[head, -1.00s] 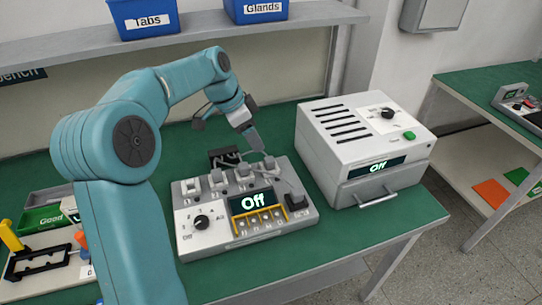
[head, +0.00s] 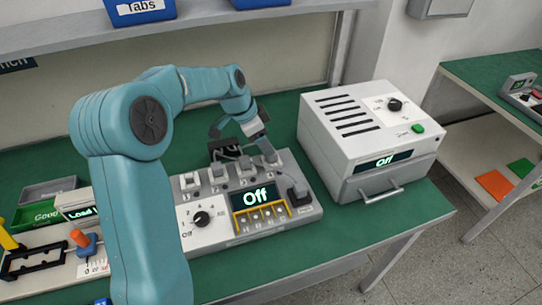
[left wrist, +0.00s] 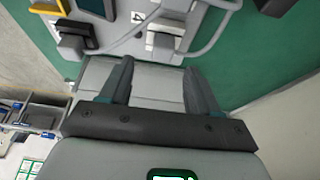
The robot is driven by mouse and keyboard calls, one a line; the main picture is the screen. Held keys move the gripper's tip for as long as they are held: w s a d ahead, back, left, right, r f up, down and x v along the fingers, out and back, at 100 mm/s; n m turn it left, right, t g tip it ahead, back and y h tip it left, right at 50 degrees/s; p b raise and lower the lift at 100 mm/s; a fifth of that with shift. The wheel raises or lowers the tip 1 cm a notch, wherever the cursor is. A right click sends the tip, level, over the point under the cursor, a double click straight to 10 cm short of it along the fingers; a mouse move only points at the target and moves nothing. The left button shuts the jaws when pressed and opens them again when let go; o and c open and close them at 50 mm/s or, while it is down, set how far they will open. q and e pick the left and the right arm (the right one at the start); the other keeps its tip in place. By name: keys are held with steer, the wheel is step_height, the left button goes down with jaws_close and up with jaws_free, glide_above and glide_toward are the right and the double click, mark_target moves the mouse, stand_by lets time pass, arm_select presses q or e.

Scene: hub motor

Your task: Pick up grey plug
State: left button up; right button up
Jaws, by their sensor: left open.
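A grey tester box (head: 215,237) with a display reading "Off" stands on the green bench. Several grey plugs sit along its back edge, one of them a grey plug (head: 218,173) with a cable. My left gripper (head: 273,161) points down over the back right corner of the box. In the left wrist view, the open, empty fingers (left wrist: 159,72) point at a grey plug (left wrist: 163,42) beside the label "4". The plug lies just beyond the fingertips; whether they touch cannot be told.
A white oven-like unit (head: 365,140) with a handle stands close to the right of the tester box. Loose cables and a black block (head: 224,149) lie behind it. Trays (head: 48,190) and small parts are at the left. Blue bins (head: 140,12) sit on the shelf above.

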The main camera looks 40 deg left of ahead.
mark_target(272, 158)
arm_select(q)
steer(key=shift+p+x, duration=0.3)
steer(key=shift+x, duration=2.45)
steer(key=shift+a, duration=0.15)
steer(key=c, duration=1.1)
steer(key=shift+c, duration=0.2)
steer(key=shift+r, duration=0.1)
